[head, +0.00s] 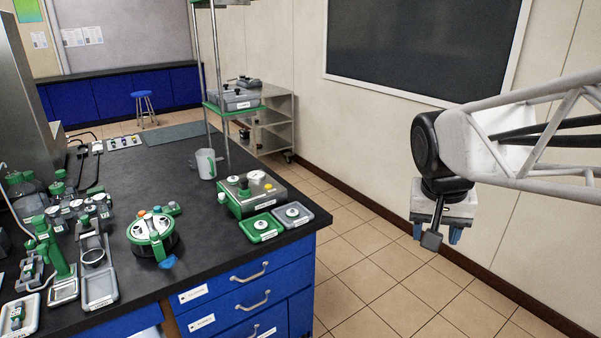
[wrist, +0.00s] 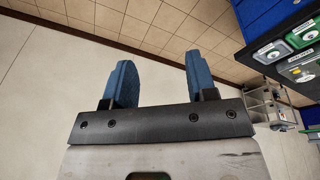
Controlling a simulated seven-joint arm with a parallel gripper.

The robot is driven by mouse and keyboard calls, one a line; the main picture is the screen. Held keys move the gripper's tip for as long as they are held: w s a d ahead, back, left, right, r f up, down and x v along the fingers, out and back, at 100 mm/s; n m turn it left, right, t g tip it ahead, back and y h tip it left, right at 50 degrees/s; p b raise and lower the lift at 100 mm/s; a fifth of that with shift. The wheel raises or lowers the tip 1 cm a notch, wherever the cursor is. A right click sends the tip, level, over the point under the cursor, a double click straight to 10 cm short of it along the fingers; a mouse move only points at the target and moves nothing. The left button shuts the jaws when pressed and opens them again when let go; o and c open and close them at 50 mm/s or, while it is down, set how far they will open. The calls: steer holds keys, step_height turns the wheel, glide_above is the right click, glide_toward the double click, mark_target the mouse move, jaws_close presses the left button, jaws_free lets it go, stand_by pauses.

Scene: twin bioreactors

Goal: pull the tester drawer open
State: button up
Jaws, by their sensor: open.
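Blue drawers with curved metal handles are stacked in the front of the black bench: an upper drawer (head: 222,285), a middle drawer (head: 228,310) and a lower one (head: 272,322) cut off by the frame edge. All look closed. Each has a white label too small to read, so I cannot tell which is the tester drawer. My gripper (head: 436,232) hangs over the tiled floor, to the right of the bench and well apart from the drawers. In the wrist view its two blue fingers (wrist: 160,75) are spread with nothing between them.
The black benchtop (head: 205,235) carries a green-and-grey device with knobs (head: 250,193), small green and grey trays (head: 262,228), a round green rack (head: 152,236) and a mug (head: 205,163). A shelf cart (head: 265,120) stands by the wall. Floor right of the bench is clear.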

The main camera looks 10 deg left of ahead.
steer(key=w+a+m+h, duration=0.1)
steer(key=w+a, duration=0.9)
steer(key=w, duration=0.3)
steer(key=w+a+m+h, duration=0.1)
steer(key=w+a+m, duration=0.1)
steer(key=w+a, duration=0.9)
steer(key=m+t+h, duration=0.3)
steer(key=m+t, duration=0.1)
glide_toward(221, 194)
steer(key=shift+d+f, duration=0.15)
steer(key=shift+f, duration=0.2)
steer(key=shift+x, duration=3.9)
steer(key=shift+d, duration=0.1)
